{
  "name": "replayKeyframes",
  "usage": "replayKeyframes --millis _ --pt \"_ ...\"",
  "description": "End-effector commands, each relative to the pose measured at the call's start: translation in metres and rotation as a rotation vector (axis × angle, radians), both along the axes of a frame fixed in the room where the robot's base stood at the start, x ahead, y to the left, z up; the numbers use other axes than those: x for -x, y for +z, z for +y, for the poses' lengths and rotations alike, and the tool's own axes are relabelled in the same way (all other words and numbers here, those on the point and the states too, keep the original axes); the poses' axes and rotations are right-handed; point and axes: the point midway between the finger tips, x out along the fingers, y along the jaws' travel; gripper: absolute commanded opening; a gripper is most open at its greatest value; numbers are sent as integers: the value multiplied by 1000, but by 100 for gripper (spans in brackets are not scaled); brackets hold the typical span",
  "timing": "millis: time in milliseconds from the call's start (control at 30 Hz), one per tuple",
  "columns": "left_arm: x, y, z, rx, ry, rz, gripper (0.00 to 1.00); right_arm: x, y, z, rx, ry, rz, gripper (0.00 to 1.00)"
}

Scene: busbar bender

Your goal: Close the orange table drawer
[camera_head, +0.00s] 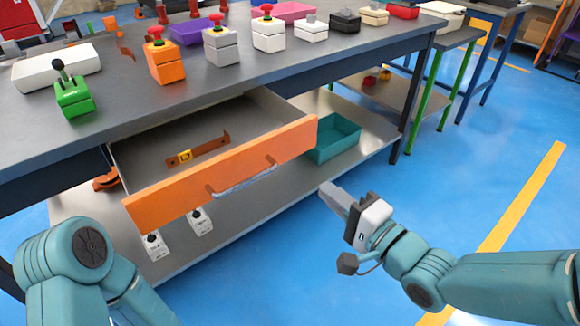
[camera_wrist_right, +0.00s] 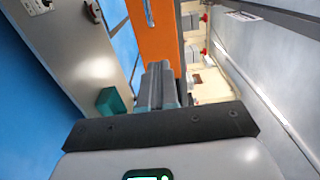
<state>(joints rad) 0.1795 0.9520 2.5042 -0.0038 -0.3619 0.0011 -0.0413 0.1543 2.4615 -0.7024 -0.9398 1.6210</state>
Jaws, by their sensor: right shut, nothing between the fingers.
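The table drawer stands pulled out from under the grey tabletop, with its orange front (camera_head: 225,172) facing me. A grey bar handle (camera_head: 243,183) is on the front. Inside lies a brown bracket-like piece with a yellow label (camera_head: 195,150). My right gripper (camera_head: 328,190) is shut and empty, to the right of the drawer front and apart from the handle. In the right wrist view, the shut fingers (camera_wrist_right: 161,82) point toward the orange front (camera_wrist_right: 155,35); whether they touch it I cannot tell. My left arm shows at the lower left, but its gripper is out of view.
The tabletop (camera_head: 130,105) carries a green lever switch (camera_head: 73,95), an orange button box (camera_head: 164,62) and several other boxes. A teal bin (camera_head: 335,140) sits on the lower shelf (camera_head: 270,205). The blue floor at right is clear.

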Motion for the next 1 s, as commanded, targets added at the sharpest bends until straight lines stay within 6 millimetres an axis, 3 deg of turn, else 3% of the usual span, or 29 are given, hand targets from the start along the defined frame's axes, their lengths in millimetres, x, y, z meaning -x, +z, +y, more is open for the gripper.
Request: replayKeyframes --millis 167,600,800,1000 --pt "-1 -5 1 0 3 -2 36 -18 -2 14 0 5 0 0" --pt "-5 -21 4 -3 18 -8 36 -94 -3 64 1 -2 1 0" --pt "-6 -25 5 -4 22 -11 36 -112 -1 76 0 -3 1 0" --pt "-6 -25 5 -4 22 -11 36 -116 0 78 0 -4 2 0"
